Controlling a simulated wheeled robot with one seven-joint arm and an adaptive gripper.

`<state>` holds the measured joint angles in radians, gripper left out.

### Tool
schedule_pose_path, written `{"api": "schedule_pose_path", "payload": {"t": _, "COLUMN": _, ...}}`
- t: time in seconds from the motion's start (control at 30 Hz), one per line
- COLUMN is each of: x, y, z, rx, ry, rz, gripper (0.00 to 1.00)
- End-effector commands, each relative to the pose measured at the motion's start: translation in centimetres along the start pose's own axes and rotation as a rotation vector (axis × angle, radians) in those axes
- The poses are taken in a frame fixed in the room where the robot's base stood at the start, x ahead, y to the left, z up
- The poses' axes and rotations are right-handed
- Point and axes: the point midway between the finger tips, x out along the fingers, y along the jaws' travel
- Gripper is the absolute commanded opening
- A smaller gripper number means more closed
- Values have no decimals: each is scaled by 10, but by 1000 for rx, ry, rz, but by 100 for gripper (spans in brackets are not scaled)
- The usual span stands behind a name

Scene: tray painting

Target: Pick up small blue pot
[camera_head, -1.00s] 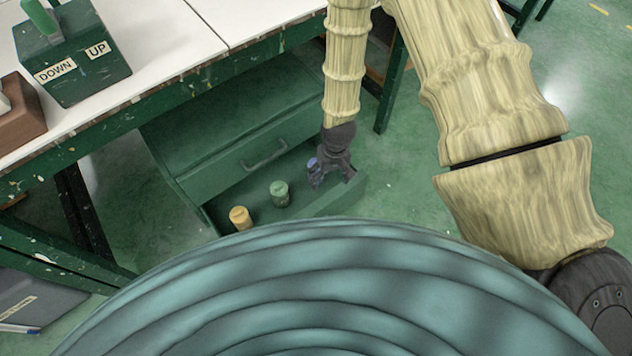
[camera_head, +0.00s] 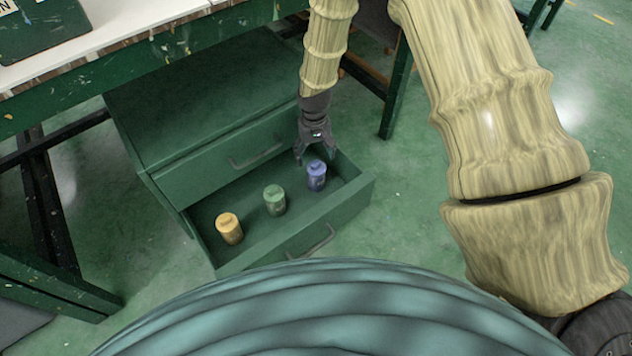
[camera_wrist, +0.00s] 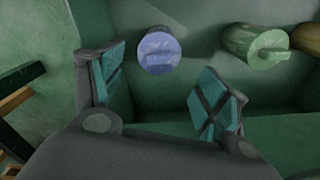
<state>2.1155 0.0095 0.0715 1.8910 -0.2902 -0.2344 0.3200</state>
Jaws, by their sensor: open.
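The small blue pot (camera_head: 316,176) stands upright in the open drawer, towards its right end. In the wrist view the blue pot (camera_wrist: 158,50) shows from above, ahead of and between the two fingers. My gripper (camera_head: 313,158) is open and empty, just behind the pot in the head view, with its fingers apart on either side. In the wrist view my gripper's teal finger pads (camera_wrist: 165,85) are spread wide, and I see no contact with the pot.
A green pot (camera_head: 274,200) and a yellow pot (camera_head: 229,228) stand in the same drawer (camera_head: 356,190), left of the blue one. The drawer walls rise close around. The cabinet (camera_head: 190,110) stands behind, under a paint-spattered table (camera_head: 130,36).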

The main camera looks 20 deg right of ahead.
Motion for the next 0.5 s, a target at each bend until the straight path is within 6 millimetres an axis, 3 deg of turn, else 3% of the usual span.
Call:
{"api": "schedule_pose_path", "payload": {"t": 0.3, "x": 45, "y": 0, "z": 1, "rx": -2, "ry": -1, "rz": 0, "gripper": 74}}
{"api": "schedule_pose_path", "payload": {"t": 0.5, "x": 53, "y": 0, "z": 1, "rx": -1, "ry": -1, "rz": 0, "gripper": 74}}
